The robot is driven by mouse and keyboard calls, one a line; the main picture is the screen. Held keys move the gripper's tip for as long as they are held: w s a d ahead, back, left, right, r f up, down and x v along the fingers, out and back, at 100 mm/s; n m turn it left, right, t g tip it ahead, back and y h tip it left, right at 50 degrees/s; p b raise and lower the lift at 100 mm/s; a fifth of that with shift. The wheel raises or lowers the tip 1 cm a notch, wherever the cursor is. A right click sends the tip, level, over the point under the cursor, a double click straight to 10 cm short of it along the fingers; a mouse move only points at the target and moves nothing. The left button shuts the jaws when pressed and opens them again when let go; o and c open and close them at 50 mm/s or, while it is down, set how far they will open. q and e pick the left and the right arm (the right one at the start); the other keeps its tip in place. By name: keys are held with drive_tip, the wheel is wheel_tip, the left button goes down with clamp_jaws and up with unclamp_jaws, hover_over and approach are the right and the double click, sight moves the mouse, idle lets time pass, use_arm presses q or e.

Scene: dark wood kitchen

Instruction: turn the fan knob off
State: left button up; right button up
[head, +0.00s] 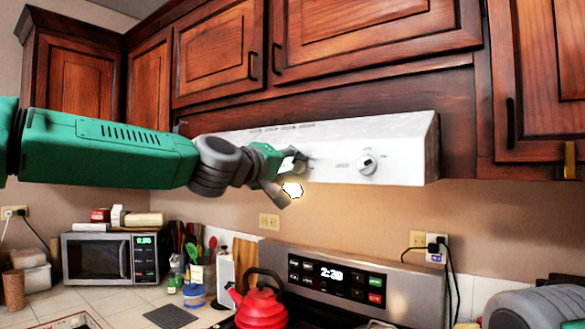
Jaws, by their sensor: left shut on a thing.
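The white range hood (400,150) hangs under the dark wood cabinets. My left gripper (293,170) reaches in from the left to the hood's front. It is shut on a second knob (301,163) to the left of the clear one, and its fingers mostly hide that knob. The knob's angle and any fan label cannot be read. My right gripper is not in view.
A red kettle (262,306) stands on the stove below, in front of its display panel (335,275). A microwave (110,258) and several utensils and jars line the counter at left. Cabinet doors (375,30) with dark handles are above the hood.

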use_arm(q)
drive_tip(key=n, duration=0.6)
drive_tip(key=shift+w+a+r, duration=0.15)
drive_tip(key=shift+a+r, duration=0.05)
drive_tip(key=shift+a, duration=0.05)
drive_tip(key=shift+n, duration=0.4)
drive_tip(key=o, duration=0.9)
drive_tip(key=shift+o, duration=1.2)
drive_tip(key=shift+w+d+f, duration=0.1)
drive_tip(key=shift+f, duration=0.05)
drive_tip(key=shift+w+f, duration=0.15)
drive_tip(key=shift+s, duration=0.3)
drive_tip(key=v, duration=1.1)
drive_tip(key=shift+a, duration=0.3)
